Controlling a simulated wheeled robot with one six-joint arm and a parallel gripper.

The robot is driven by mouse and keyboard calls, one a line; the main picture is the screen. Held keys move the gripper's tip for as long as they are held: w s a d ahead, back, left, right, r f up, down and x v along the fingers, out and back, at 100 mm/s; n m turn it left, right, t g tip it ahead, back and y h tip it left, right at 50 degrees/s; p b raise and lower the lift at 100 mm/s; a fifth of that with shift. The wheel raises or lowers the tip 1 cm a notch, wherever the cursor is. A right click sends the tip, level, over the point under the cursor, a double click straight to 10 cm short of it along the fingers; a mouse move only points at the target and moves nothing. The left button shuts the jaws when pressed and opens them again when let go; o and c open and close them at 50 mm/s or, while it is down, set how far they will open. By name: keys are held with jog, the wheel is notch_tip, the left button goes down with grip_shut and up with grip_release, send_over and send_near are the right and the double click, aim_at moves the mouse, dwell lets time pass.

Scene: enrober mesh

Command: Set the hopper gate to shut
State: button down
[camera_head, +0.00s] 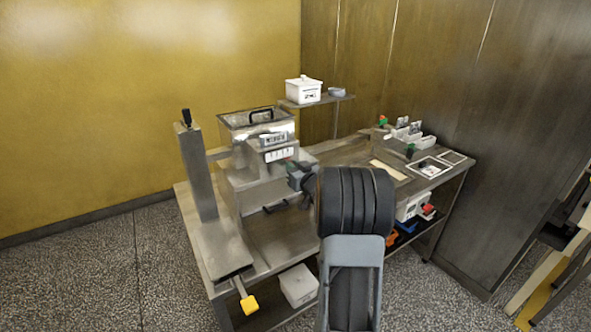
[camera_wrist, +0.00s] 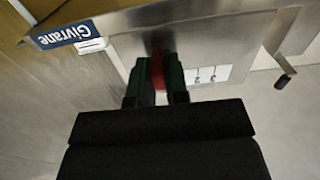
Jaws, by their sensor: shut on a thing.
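The steel hopper (camera_head: 246,127) sits on top of the machine at the left of the bench, with a black handle on its lid. On its front is a white numbered plate (camera_head: 279,155), which also shows in the wrist view (camera_wrist: 208,75). My gripper (camera_wrist: 157,65) is at the hopper front, its two dark green fingers shut on a red handle (camera_wrist: 157,72), which appears to be the gate's. The handle stands beside the numbered plate. My fingers hide its sides and part of the plate, so I cannot tell the gate's setting.
A blue "Givrane" label (camera_wrist: 70,32) is on the machine front. A steel column (camera_head: 198,172) with a black knob stands left of the hopper. A white lidded box (camera_head: 303,90) is on the back shelf. White trays (camera_head: 428,166) lie at the bench's right.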

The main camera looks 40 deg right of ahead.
jog(key=shift+d, duration=0.15)
jog(key=c, duration=1.1)
grip_release()
jog(key=shift+d, duration=0.1)
jog(key=shift+s, duration=0.1)
jog(key=s, duration=0.4)
jog(key=s+b, duration=0.1)
jog(key=s, duration=0.4)
jog(key=s+a+b, duration=0.1)
jog(key=s, duration=0.3)
jog(key=shift+s, duration=0.35)
